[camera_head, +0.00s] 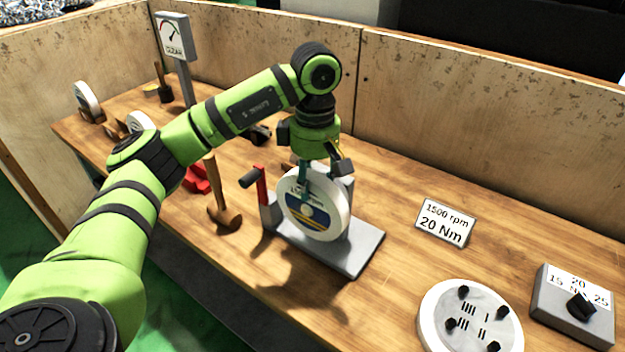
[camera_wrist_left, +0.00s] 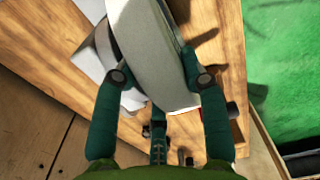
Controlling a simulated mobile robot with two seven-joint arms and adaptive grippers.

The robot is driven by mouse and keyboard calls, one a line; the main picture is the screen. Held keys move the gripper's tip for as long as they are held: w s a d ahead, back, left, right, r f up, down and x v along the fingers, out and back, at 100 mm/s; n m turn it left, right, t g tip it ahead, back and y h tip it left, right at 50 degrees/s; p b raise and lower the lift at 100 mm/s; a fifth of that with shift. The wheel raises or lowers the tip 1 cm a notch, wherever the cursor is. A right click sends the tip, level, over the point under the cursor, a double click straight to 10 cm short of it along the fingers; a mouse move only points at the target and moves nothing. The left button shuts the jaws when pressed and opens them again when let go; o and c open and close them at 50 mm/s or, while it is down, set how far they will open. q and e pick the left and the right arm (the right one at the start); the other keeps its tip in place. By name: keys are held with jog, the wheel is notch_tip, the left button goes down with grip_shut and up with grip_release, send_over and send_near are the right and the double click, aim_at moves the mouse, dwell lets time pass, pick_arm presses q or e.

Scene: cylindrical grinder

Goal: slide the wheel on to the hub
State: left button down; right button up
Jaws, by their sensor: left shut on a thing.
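A white grinding wheel (camera_head: 312,214) with a blue and yellow label stands upright at the grey hub stand (camera_head: 352,250) on the bench. My left gripper (camera_head: 319,175) comes down from above and is shut on the wheel's upper rim. In the left wrist view the wheel (camera_wrist_left: 150,60) lies between the two fingers (camera_wrist_left: 160,78). The hub itself is hidden behind the wheel, so I cannot tell whether the wheel is on it or in front of it. A red crank with a black handle (camera_head: 250,178) is at the stand's left. My right gripper is not in view.
A sign (camera_head: 446,222) reads 1500 rpm, 20 Nm. A round white flange with black bolts (camera_head: 470,318) and a grey dial box (camera_head: 575,303) are at the lower right. A wooden mallet (camera_head: 222,205) stands left of the stand. A gauge (camera_head: 173,38) and wooden walls are behind.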

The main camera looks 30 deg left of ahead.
pick_arm(q)
jog(key=shift+w+r, duration=0.25)
jog(key=shift+w, duration=0.2)
jog(key=c, duration=0.6)
grip_release()
jog(key=shift+s+r, duration=0.1)
notch_tip(320, 180, up, 12)
jog(key=shift+s+f, duration=0.1)
jog(key=shift+f, duration=0.15)
